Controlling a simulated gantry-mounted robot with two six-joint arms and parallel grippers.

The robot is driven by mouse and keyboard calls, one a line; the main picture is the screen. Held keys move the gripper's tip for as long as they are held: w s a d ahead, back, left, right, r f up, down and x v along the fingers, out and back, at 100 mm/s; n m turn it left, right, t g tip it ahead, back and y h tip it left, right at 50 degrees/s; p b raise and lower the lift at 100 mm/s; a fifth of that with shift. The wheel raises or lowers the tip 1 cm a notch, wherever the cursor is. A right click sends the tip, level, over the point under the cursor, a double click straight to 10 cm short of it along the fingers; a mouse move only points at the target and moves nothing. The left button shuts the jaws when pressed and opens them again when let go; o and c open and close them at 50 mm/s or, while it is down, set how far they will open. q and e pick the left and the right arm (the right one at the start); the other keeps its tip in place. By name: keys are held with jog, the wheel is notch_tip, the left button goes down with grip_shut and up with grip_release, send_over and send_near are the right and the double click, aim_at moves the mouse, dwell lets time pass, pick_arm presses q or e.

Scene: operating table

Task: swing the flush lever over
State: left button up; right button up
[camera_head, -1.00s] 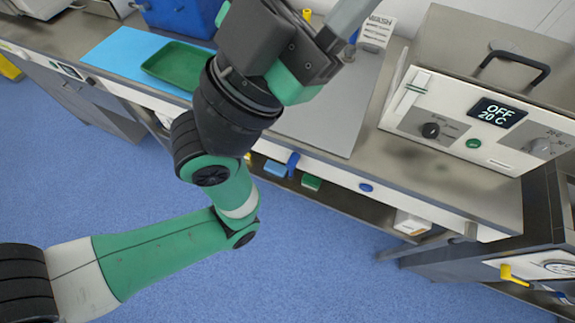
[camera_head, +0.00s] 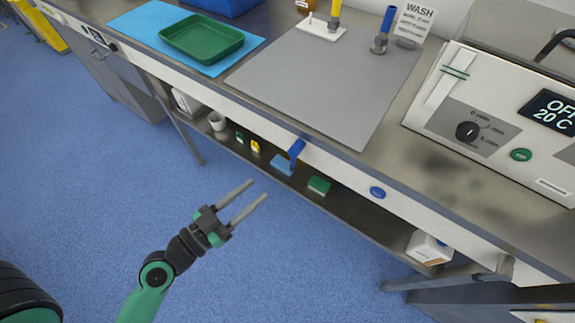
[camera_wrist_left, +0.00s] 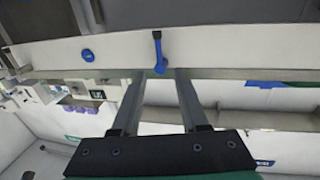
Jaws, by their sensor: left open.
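The blue flush lever (camera_head: 296,150) hangs from the white front panel of the bench in the head view, its end pointing down and slightly left. In the left wrist view the lever (camera_wrist_left: 158,52) shows at the top centre, its lower end between my fingertips in the picture. My left gripper (camera_head: 257,189) is open and empty, in front of the bench and below and left of the lever in the head view. Its two fingers point toward the panel. In the left wrist view the gripper (camera_wrist_left: 160,74) is spread; contact with the lever is not visible. My right gripper is out of view.
A round blue button (camera_head: 377,192) sits on the panel right of the lever. The lower shelf holds a blue block (camera_head: 283,165), a green block (camera_head: 319,186) and a white box (camera_head: 428,247). A green tray (camera_head: 202,40) is on the bench. The floor ahead is clear.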

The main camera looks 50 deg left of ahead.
aim_at(296, 157)
pick_arm(q)
jog(key=w+p, duration=0.4)
jog(key=w, duration=0.7)
jog(key=shift+w+a, duration=0.3)
jog(key=shift+w, duration=0.05)
jog(key=shift+r, duration=0.1)
grip_shut()
dwell(0.6)
